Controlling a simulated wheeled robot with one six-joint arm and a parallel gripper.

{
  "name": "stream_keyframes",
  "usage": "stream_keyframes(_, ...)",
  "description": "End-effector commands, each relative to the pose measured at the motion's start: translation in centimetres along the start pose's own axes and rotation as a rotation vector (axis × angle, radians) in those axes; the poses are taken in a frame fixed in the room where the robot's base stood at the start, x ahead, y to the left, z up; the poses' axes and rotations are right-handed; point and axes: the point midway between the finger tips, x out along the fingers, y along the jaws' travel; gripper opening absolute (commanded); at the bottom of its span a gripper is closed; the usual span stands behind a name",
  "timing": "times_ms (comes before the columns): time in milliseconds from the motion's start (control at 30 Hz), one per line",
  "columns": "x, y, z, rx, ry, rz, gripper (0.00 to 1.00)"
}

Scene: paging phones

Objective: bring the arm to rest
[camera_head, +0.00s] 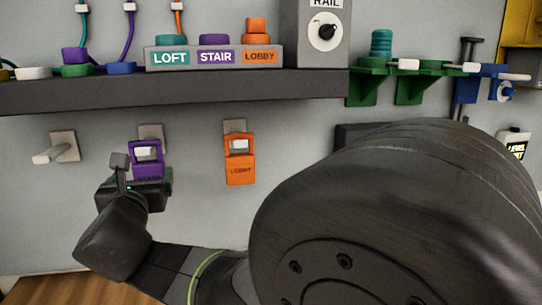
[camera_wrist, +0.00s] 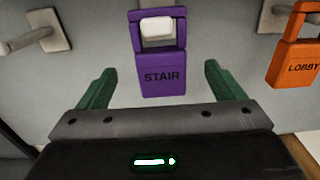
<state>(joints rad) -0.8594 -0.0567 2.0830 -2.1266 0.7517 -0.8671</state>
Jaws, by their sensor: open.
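My gripper (camera_wrist: 160,88) is open in the wrist view, with one green finger on each side below and beside the purple STAIR tag (camera_wrist: 162,73). The tag hangs by its loop on a white-tipped wall peg (camera_wrist: 157,28), and the fingers look apart from it. In the head view my gripper (camera_head: 140,182) is at the left, just in front of the purple STAIR tag (camera_head: 147,158); its fingers are mostly hidden there. My arm fills much of the lower right.
An orange LOBBY tag (camera_head: 240,168) hangs on the peg to the right. A bare peg (camera_head: 55,150) is at the left. Above runs a dark shelf (camera_head: 180,88) holding a LOFT, STAIR and LOBBY block (camera_head: 213,57). Green brackets (camera_head: 410,85) are at the upper right.

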Motion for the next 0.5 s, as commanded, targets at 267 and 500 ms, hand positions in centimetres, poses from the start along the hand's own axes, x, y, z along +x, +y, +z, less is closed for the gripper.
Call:
stream_keyframes(267, -2.4, 0.1, 0.3, -0.001, 0.001, 0.002, 0.89)
stream_keyframes(500, -2.7, 0.0, 0.2, 0.0, 0.0, -0.001, 0.89)
